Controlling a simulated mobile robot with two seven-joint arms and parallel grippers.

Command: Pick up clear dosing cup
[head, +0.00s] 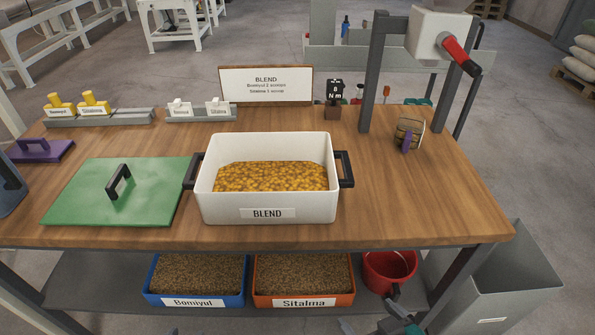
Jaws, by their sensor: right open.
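My right gripper (369,309) shows only partly at the bottom edge, in front of the table and well below the cup. It is open and apart from the cup.
A white BLEND tub (267,214) with yellow granules stands mid-table, beside a green lid (120,205). The grey stand (367,90) carries a red-handled crank (457,55). Bomiyul (194,301) and Sitalma (304,302) bins and a red bucket (388,273) sit below.

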